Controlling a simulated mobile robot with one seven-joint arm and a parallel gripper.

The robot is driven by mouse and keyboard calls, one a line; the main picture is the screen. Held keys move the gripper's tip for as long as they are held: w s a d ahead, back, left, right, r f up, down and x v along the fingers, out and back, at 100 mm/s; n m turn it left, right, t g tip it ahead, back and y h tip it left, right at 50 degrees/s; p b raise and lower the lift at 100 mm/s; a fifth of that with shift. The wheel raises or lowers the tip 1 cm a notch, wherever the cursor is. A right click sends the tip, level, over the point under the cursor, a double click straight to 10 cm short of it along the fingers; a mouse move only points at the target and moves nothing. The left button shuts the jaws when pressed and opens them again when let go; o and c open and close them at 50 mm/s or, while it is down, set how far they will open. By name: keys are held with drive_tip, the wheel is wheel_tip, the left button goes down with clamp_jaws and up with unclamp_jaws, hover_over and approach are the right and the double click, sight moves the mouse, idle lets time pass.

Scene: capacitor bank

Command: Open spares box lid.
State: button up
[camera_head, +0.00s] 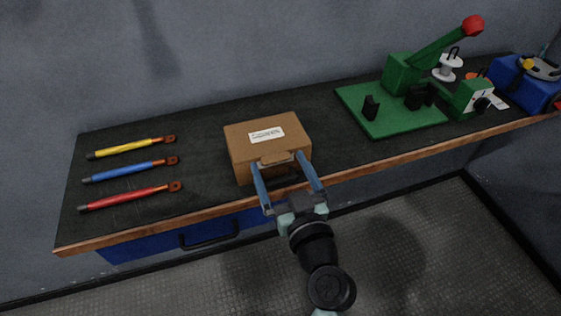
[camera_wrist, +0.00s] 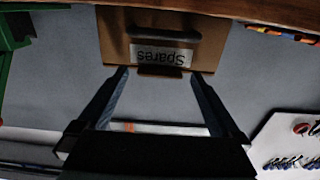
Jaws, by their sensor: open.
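The spares box (camera_head: 263,150) is a brown cardboard-coloured box with its lid shut and a white label on top. It stands near the front edge of the bench, in the middle. Its front tab shows between my fingertips. In the wrist view the box (camera_wrist: 113,42) appears at the top, with an upside-down "Spares" label (camera_wrist: 160,56) and a dark handle. My gripper (camera_head: 284,165) is open, its two blue fingers at the front of the box, one on either side of the tab. In the wrist view the gripper (camera_wrist: 160,78) is empty. I cannot tell whether the fingers touch the box.
Yellow (camera_head: 130,148), blue (camera_head: 130,171) and red (camera_head: 130,196) cables with copper lugs lie left on the bench (camera_head: 205,190). A green lever tool (camera_head: 400,75) on a green base stands right. A blue toolbox (camera_head: 525,85) is at far right. Bench surface beside the box is clear.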

drive_tip(key=shift+w, duration=0.2)
clamp_jaws()
idle(0.5)
